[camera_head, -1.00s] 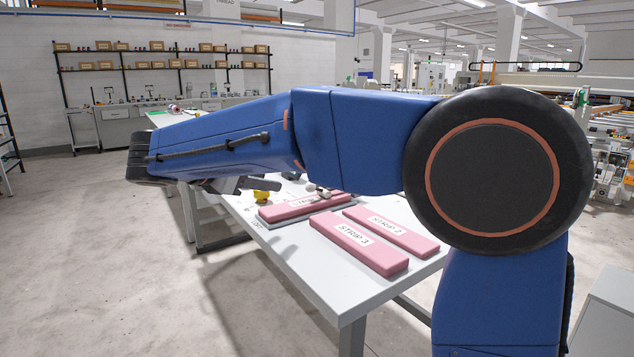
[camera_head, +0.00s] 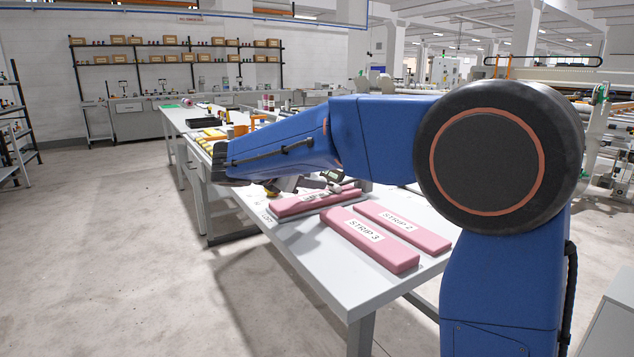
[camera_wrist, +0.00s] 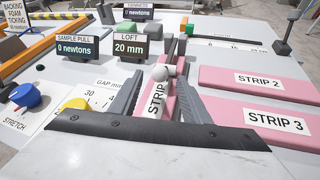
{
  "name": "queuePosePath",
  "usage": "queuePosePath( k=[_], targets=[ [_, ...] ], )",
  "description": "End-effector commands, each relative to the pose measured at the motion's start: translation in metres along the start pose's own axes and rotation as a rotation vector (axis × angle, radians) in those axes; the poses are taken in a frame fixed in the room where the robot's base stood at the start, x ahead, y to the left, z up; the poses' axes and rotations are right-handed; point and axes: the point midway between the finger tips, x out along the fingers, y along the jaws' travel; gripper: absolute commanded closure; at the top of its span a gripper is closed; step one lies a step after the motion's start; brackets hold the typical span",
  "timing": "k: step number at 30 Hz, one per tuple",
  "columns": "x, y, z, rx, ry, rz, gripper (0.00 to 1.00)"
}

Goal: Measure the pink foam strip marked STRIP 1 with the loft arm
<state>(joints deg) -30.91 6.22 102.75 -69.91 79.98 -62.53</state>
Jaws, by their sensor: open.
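The pink STRIP 1 (camera_wrist: 158,103) lies on a grey plate on the table. It also shows in the head view (camera_head: 290,207), partly hidden by my arm. White round knobs (camera_wrist: 160,73) of the loft arm sit above the strip and cover part of its label. The LOFT display (camera_wrist: 128,48) reads 20 mm. My gripper (camera_wrist: 162,80) is open, with its fingers on either side of the knobs and strip in the wrist view. Whether the fingers touch anything is unclear. In the head view my gripper (camera_head: 300,183) is low over the strip.
STRIP 2 (camera_wrist: 255,82) and STRIP 3 (camera_wrist: 272,120) lie to the right. The SAMPLE PULL display (camera_wrist: 75,48) reads 0 newtons. A blue STRETCH knob (camera_wrist: 25,95) and a yellow knob (camera_wrist: 77,104) stand left. The table's (camera_head: 300,268) near end is clear.

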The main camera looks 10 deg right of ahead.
Motion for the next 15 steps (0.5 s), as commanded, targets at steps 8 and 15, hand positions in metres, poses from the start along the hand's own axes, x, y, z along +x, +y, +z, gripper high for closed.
queuePosePath(
  k=[8, 15],
  targets=[
    [0.030, 0.000, 0.000, -0.001, 0.000, -0.001, 0.57],
    [0.034, 0.000, -0.001, -0.001, 0.001, 0.000, 0.57]
  ],
)
